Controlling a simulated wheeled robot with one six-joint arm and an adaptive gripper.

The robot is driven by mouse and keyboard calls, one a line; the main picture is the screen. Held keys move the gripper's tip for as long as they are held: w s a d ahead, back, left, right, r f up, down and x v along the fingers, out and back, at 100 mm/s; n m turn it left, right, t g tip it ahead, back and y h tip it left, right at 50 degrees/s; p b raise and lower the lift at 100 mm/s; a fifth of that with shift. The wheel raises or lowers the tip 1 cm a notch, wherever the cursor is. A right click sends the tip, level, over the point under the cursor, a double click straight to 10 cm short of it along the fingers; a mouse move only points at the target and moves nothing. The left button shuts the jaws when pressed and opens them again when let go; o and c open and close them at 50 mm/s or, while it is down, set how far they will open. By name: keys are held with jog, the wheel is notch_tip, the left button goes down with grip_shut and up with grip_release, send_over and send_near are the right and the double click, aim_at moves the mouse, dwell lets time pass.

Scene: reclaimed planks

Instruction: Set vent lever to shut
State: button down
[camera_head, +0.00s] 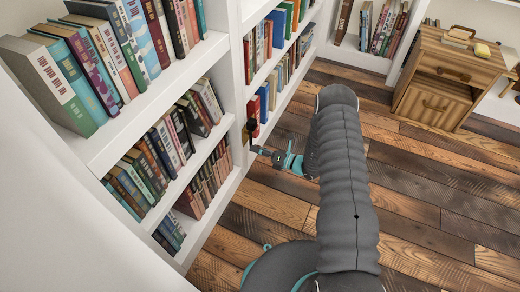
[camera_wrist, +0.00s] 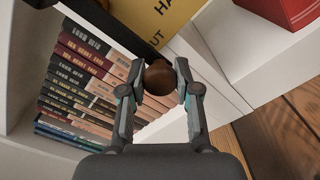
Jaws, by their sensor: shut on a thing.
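The vent lever's round brown knob (camera_wrist: 159,78) is between my gripper's two fingers in the wrist view. My gripper (camera_wrist: 160,84) is shut on it, one finger touching each side. A yellow plate (camera_wrist: 150,18) with black letters, partly cut off and reading "HA" and "UT", lies just beyond the knob. A dark bar beside the plate may be part of the lever; its link to the knob is hidden. In the head view my gripper (camera_head: 259,150) is at the edge of the white bookcase, by a small dark fitting (camera_head: 250,127). The lever's setting cannot be told.
White bookcase shelves (camera_head: 138,116) full of books stand close on the left. A red box-like thing (camera_wrist: 284,10) is at the wrist view's top right. A wooden cabinet (camera_head: 448,78) stands at the back right. The plank floor (camera_head: 440,190) is clear to the right.

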jog(key=shift+s, duration=0.1)
jog(key=c, duration=0.8)
grip_release()
jog(key=shift+a, duration=0.1)
jog(key=v, duration=1.2)
